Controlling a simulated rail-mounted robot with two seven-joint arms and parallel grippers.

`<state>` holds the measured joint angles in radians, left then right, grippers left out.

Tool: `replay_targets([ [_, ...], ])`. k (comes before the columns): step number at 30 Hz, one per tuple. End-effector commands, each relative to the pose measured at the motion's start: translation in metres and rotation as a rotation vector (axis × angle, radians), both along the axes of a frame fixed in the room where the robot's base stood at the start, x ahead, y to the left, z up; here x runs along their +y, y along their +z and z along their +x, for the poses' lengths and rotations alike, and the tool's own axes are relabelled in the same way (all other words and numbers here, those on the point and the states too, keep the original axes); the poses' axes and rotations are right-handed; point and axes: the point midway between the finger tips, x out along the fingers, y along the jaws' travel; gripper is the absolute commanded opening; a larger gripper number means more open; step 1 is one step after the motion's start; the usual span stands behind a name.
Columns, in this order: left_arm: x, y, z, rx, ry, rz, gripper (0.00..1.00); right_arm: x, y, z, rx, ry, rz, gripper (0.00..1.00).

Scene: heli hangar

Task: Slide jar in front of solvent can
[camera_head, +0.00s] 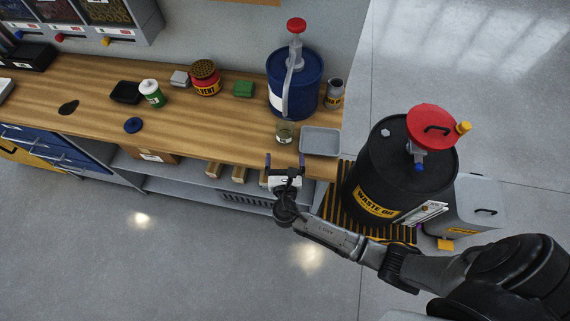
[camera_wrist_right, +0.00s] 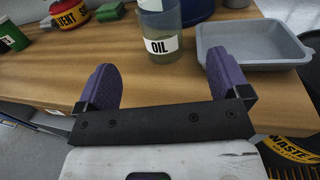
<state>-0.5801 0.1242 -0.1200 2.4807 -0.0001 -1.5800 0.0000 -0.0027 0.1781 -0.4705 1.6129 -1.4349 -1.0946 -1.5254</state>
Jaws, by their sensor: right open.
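The jar (camera_head: 285,133) is a small greenish see-through vessel standing upright near the front edge of the wooden workbench. In the right wrist view the jar (camera_wrist_right: 160,20) shows a white OIL label, and its top is cut off. The red solvent can (camera_head: 205,80) with a yellow band stands farther left and back; part of it also shows in the right wrist view (camera_wrist_right: 69,14). My right gripper (camera_head: 285,160) is open and empty at the bench's front edge, its purple fingers pointing at the jar but not around it. My left gripper is not in view.
A grey tray (camera_head: 320,141) sits just right of the jar. A blue drum with a pump (camera_head: 296,84) stands behind it. Bench between jar and lid is clear.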

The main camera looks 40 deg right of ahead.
Motion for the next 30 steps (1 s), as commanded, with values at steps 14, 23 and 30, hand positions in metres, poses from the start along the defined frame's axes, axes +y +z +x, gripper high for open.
replay_targets([
  [14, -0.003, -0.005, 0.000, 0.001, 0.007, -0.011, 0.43, -0.049, 0.000, 0.068, -0.002, -0.002, -0.001, 0.94],
  [23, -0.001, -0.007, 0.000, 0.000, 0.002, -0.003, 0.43, -0.066, 0.000, 0.091, -0.001, -0.001, 0.001, 0.94],
  [30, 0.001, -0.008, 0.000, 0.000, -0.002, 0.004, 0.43, -0.070, 0.000, 0.097, -0.001, 0.000, 0.001, 0.94],
])
